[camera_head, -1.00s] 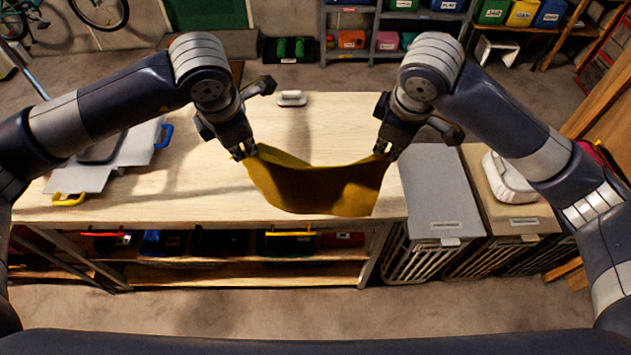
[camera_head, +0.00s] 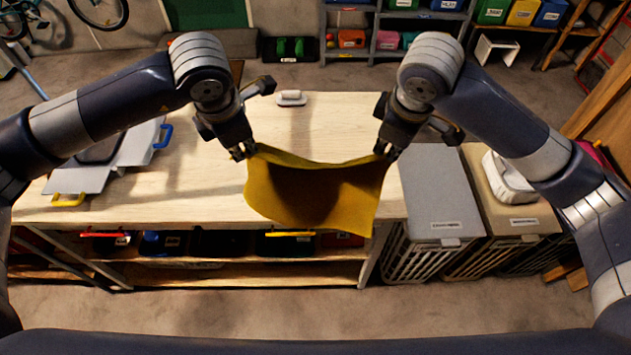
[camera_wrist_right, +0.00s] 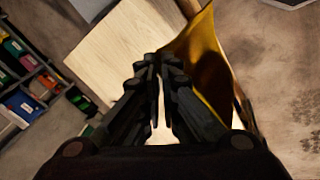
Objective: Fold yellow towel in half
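The yellow towel (camera_head: 320,195) hangs as one sheet between my two grippers above the wooden table, its top edge sagging in the middle. Its lower edge hangs over the table's front edge. My left gripper (camera_head: 243,152) is shut on the towel's upper left corner. My right gripper (camera_head: 386,153) is shut on its upper right corner. In the right wrist view the towel (camera_wrist_right: 205,60) hangs from the closed fingers of the right gripper (camera_wrist_right: 160,62). Whether the lower edge touches the table is hard to tell.
The wooden table (camera_head: 180,190) is mostly clear in the middle. A white brush-like object (camera_head: 291,97) lies at its back. A grey board with handles (camera_head: 85,178) lies at the left. A grey-lidded hamper (camera_head: 440,195) and a tan-lidded one (camera_head: 495,205) stand at the right.

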